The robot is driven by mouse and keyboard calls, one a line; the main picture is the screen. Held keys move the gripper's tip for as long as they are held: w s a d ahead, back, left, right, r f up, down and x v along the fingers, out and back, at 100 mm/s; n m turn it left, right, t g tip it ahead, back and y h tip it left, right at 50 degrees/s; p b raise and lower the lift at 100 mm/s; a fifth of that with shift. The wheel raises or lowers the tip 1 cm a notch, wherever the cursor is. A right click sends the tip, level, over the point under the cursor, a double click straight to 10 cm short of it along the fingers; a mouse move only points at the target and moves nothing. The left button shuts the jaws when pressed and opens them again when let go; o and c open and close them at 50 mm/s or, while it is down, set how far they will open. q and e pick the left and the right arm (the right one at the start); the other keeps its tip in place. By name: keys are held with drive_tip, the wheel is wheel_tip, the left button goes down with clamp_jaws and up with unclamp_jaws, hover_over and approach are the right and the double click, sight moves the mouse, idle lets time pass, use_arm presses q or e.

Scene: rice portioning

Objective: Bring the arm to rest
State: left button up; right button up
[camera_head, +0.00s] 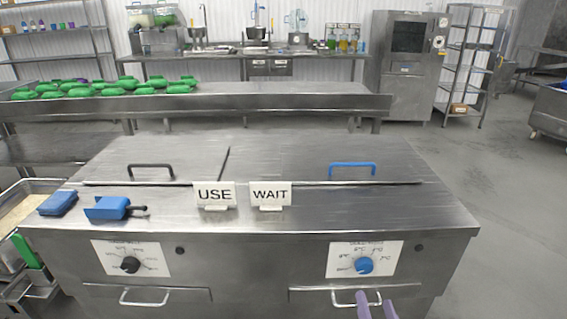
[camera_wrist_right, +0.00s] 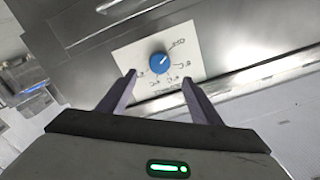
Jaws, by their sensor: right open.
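My right gripper (camera_head: 376,298) shows at the bottom of the head view as two purple fingers in front of the right drawer handle (camera_head: 345,304). In the right wrist view the gripper (camera_wrist_right: 158,78) is open, with nothing between its fingers. The blue knob (camera_head: 364,265) on its white dial plate (camera_head: 387,250) lies above the fingers. The knob also shows in the wrist view (camera_wrist_right: 160,62), beyond and between the fingertips. I cannot tell whether the fingers touch the handle. My left gripper is not in view.
The steel counter (camera_head: 300,150) bears a USE sign (camera_head: 214,194), a WAIT sign (camera_head: 270,194), a black handle (camera_head: 150,166), a blue handle (camera_head: 352,165) and blue items (camera_head: 108,208) at left. Green items (camera_head: 130,83) lie on the bench behind. Floor (camera_head: 490,200) at right is clear.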

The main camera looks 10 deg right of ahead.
drive_tip(key=s+a+f+n+g+y, duration=0.3)
drive_tip(key=s+a+f+n+g, duration=0.1)
drive_tip(key=s+a, duration=0.4)
drive_tip(key=s+a+f+n+g+y, duration=0.3)
drive_tip(key=s+a+f+n+g, duration=0.2)
drive_tip(key=s+a, duration=0.3)
drive_tip(key=shift+s+a+f+n, duration=0.15)
drive_tip(key=shift+s+f+n, duration=0.25)
drive_tip(key=shift+s+n, duration=0.5)
drive_tip(key=shift+s, duration=0.1)
